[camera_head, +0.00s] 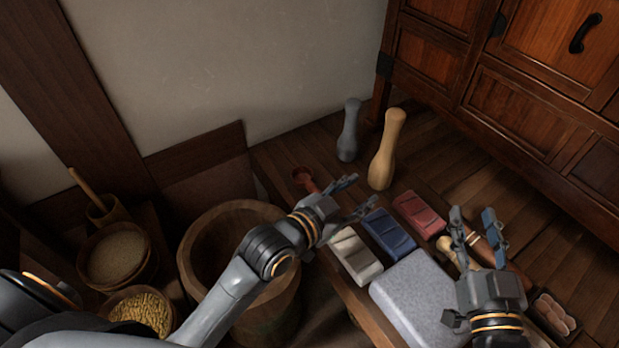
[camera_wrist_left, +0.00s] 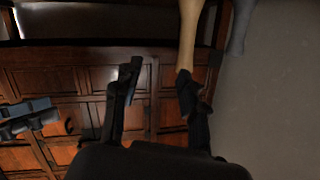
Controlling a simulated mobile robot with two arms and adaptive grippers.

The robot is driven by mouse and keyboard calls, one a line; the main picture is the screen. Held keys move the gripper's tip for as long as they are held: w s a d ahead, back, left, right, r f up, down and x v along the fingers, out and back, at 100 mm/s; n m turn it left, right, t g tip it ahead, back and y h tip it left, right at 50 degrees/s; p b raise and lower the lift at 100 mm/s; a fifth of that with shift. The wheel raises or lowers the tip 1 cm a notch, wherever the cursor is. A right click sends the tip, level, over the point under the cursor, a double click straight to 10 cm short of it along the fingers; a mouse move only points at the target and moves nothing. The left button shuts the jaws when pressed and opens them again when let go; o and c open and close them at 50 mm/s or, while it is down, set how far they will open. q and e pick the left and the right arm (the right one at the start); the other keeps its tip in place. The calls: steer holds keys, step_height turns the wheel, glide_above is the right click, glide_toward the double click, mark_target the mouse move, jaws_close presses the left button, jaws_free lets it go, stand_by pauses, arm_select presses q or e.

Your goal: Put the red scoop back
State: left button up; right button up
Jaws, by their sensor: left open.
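The red scoop (camera_head: 304,178) lies at the left end of the low wooden bench, its round bowl toward the wall and its handle toward my left gripper. My left gripper (camera_head: 362,196) is open, just right of the scoop, and partly covers the view beside it. I cannot tell whether they touch. In the left wrist view my left gripper (camera_wrist_left: 158,72) has its fingers apart, and no scoop shows there. My right gripper (camera_head: 472,213) is open over the right part of the bench, above some wooden-handled tools. It also shows at the left wrist view's left edge (camera_wrist_left: 28,118).
A tan pestle (camera_head: 386,150) and a grey pestle (camera_head: 348,132) stand behind. White (camera_head: 355,256), blue (camera_head: 388,233) and red (camera_head: 420,213) blocks and a grey stone slab (camera_head: 420,298) are close by. A wooden mortar (camera_head: 195,262) and a grain bowl (camera_head: 118,256) stand left.

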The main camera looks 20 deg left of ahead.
arm_select(q)
steer(key=s+a+r+n+t+y, duration=0.2)
steer(key=s+a+r+n+t, duration=0.2)
steer(key=a+r, duration=0.3)
steer(key=shift+s+a+n+y, duration=0.4)
steer(key=shift+s+n, duration=0.35)
steer(key=shift+n, duration=0.15)
steer(key=shift+d, duration=0.1)
